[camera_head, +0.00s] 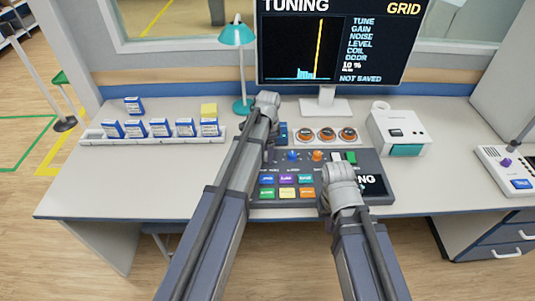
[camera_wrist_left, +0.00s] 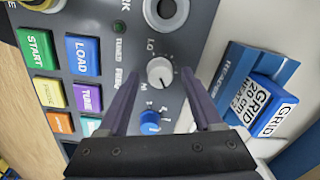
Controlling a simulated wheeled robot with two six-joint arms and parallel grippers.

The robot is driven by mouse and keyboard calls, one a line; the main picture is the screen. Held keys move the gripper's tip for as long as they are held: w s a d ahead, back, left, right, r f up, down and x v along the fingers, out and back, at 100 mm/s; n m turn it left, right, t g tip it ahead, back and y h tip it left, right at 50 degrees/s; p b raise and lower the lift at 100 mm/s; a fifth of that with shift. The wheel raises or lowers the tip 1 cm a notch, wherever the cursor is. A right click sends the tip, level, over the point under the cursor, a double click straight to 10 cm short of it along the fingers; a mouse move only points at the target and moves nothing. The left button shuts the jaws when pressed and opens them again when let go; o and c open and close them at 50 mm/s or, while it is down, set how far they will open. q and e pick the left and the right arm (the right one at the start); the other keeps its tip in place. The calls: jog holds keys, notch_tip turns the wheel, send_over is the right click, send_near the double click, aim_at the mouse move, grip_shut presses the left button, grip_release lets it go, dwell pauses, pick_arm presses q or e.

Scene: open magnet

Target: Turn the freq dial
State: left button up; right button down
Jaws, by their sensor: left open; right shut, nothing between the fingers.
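The freq dial (camera_wrist_left: 160,72) is a small light-grey knob on the dark console, seen in the left wrist view beside a partly hidden label. My left gripper (camera_wrist_left: 161,84) is open, with one finger on each side of the dial; I cannot tell whether they touch it. In the head view my left gripper (camera_head: 270,143) reaches down over the console's (camera_head: 299,204) left part, and my arm hides the dial. A blue knob (camera_wrist_left: 150,122) lies next to the dial, between the fingers farther back. My right gripper (camera_head: 341,190) is shut and empty above the console's right side.
Several coloured buttons (camera_head: 286,179) fill the console front. A blue holder with a GRID cartridge (camera_wrist_left: 268,105) stands close behind the dial. The monitor (camera_head: 333,42), teal lamp (camera_head: 238,37) and white printer-like box (camera_head: 398,130) stand farther back. The table's front left is clear.

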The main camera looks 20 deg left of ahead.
pick_arm(q)
grip_shut()
dwell(0.4)
jog(key=shift+n, duration=0.4)
jog(key=n, duration=0.4)
jog(key=shift+n, duration=0.4)
jog(key=n, duration=1)
jog(key=shift+w+n+g, duration=0.1)
jog(key=shift+n+g, duration=0.2)
jog(key=shift+n, duration=0.1)
jog(key=n, duration=0.5)
jog(key=shift+a+n, duration=0.1)
jog(key=shift+n, duration=0.2)
